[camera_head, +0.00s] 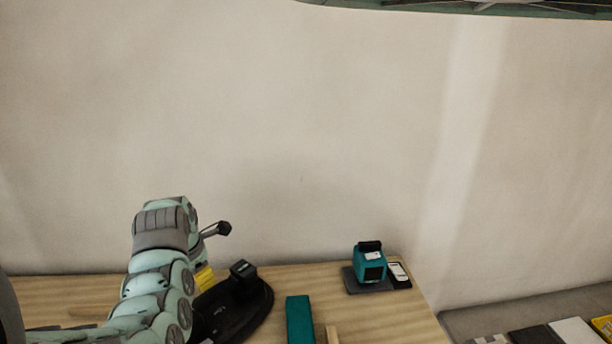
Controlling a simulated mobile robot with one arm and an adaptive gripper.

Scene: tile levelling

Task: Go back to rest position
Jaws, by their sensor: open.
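My pale green and grey arm (157,280) rises at the lower left, in front of the wooden table. I cannot make out gripper fingers; the arm's end is not clearly shown. A small black knob-like part (222,229) sticks out to the right behind the arm's upper grey section; I cannot tell what it belongs to. A black rounded tool (240,297) with an upright block lies on the table just right of the arm, partly hidden by it. A yellow item (204,278) shows between them.
A grey surface (500,310) with flat samples lies at right. The wall behind is bare.

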